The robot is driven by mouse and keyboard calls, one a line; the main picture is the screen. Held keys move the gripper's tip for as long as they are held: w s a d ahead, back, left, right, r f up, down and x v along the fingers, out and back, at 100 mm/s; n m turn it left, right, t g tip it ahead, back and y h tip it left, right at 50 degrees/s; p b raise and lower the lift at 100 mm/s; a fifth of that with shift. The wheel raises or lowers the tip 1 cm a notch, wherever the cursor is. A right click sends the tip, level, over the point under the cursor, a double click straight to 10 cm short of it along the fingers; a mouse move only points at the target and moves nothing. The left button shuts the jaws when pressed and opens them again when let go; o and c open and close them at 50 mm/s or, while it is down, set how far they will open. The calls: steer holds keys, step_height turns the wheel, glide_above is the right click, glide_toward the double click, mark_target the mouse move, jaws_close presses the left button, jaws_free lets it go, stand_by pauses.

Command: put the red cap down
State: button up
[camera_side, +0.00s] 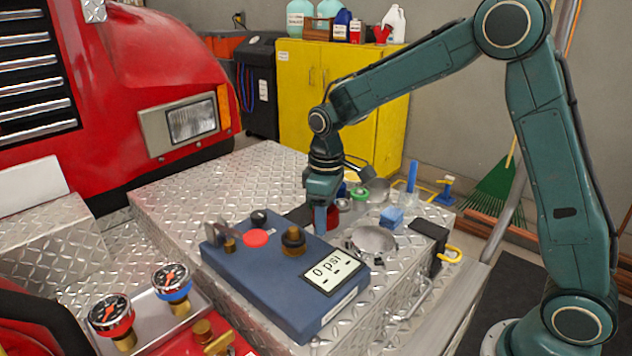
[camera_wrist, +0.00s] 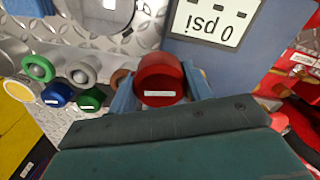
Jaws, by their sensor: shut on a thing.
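My gripper (camera_side: 322,218) points down over the diamond-plate deck, just behind the blue pressure box. In the wrist view, its two blue fingers (camera_wrist: 162,88) are shut on a red cap (camera_wrist: 160,78), one finger on each side. The red cap has a small white label. In the side view it shows only as a bit of red (camera_side: 333,217) by the fingers, mostly hidden. I cannot tell whether its underside touches the deck.
The blue box (camera_side: 270,290) with a 0 psi display stands close in front. A round metal dish (camera_side: 371,240) is to its right. Green (camera_wrist: 38,68), grey (camera_wrist: 83,70) and blue caps (camera_wrist: 57,94) sit left of the held cap in the wrist view. Bare deck (camera_side: 220,180) lies left.

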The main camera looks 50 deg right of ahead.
steer(key=m, duration=0.1)
steer(key=s+d+f+m, duration=0.1)
steer(key=m, duration=0.3)
steer(key=shift+s+d+f, duration=0.2)
steer(key=shift+d+f, duration=0.1)
steer(key=shift+d, duration=0.1)
steer(key=shift+w, duration=0.15)
steer(key=shift+w+r, duration=0.3)
steer(key=shift+w, duration=0.2)
steer(key=w+d+r+n, duration=0.3)
steer(key=w+d+r, duration=0.1)
steer(key=w+r, duration=0.9)
steer(key=shift+w+r, duration=0.3)
steer(key=shift+w, duration=0.55)
steer(key=shift+f, duration=0.1)
step_height(320, 180, down, 16)
steer(key=shift+r, duration=0.2)
